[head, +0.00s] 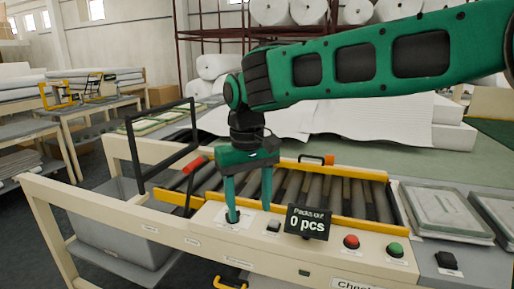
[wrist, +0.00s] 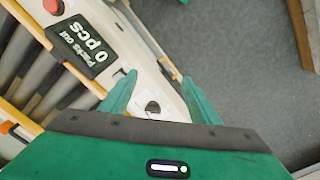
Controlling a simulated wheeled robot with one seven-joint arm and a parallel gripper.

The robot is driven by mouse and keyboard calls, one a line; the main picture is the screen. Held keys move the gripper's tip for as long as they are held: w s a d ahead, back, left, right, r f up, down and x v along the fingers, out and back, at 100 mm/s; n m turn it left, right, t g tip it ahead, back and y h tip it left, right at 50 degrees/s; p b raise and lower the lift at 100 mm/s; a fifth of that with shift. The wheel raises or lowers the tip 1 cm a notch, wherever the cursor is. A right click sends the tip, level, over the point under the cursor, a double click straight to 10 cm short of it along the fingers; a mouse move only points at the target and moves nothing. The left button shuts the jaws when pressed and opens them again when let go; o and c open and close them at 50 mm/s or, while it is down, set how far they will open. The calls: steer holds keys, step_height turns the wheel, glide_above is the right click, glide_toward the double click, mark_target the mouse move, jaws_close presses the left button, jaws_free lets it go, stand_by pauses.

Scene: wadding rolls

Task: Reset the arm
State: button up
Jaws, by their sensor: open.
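My green gripper (head: 249,196) hangs at the end of my arm above the front control panel of a roller conveyor. Its two fingers point down and are apart, with nothing held between them.
The conveyor rollers (head: 330,190) lie behind the panel. A display (head: 307,222) reads "Packs out 0 pcs". A red button (head: 351,242) and a green button (head: 395,250) sit to its right. A black frame (head: 135,160) stands at left. White rolls (head: 270,12) lie on a rack behind.

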steer(key=s+d+f+m, duration=0.1)
steer(key=s+d+m, duration=0.2)
steer(key=d, duration=1.2)
steer(key=s+d+f+m, duration=0.2)
steer(key=s+d+m, duration=0.1)
steer(key=d, duration=1.2)
steer(key=s+d+f+m, duration=0.2)
steer(key=s+d+f, duration=0.1)
steer(key=s+d, duration=0.3)
steer(key=s+d+f+m, duration=0.3)
steer(key=s+d, duration=0.3)
steer(key=s, duration=0.5)
steer(key=shift+s+d+f, duration=0.15)
steer(key=shift+s+f, duration=0.1)
steer(key=shift+f, duration=0.25)
steer(key=shift+w+f, duration=0.25)
steer(key=shift+w, duration=0.35)
